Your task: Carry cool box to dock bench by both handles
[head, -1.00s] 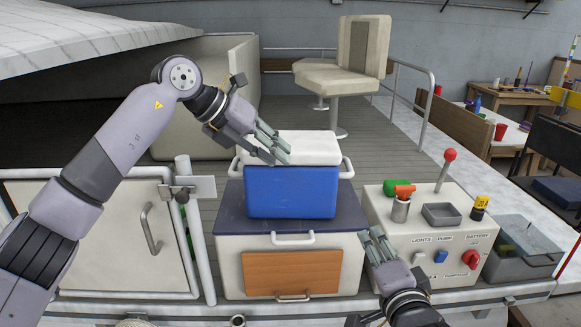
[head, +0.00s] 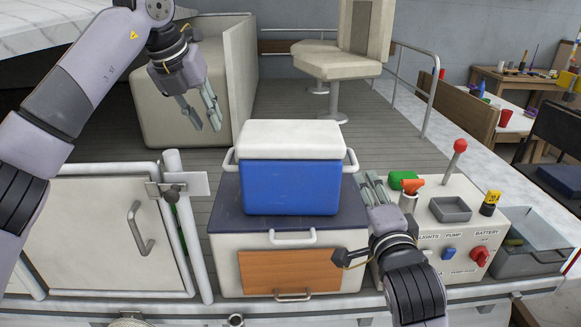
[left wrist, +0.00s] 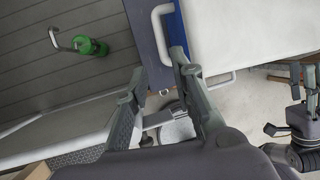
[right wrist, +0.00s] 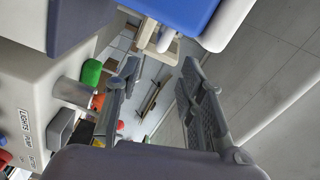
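The cool box (head: 290,187), blue with a white lid, stands upright on the dark top of a white cabinet (head: 225,245). Its left handle (head: 231,161) and right handle (head: 352,161) stick out at the sides. My left gripper (head: 208,120) is open and empty, up and left of the left handle, apart from it; that handle shows in the left wrist view (left wrist: 157,30). My right gripper (head: 370,188) is open and empty, low beside the box's right side. The right wrist view shows the box's blue side (right wrist: 180,14) ahead. I cannot clearly identify the dock bench.
A rail post (head: 185,225) is left of the cabinet. A seat (head: 335,60) stands behind on open deck.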

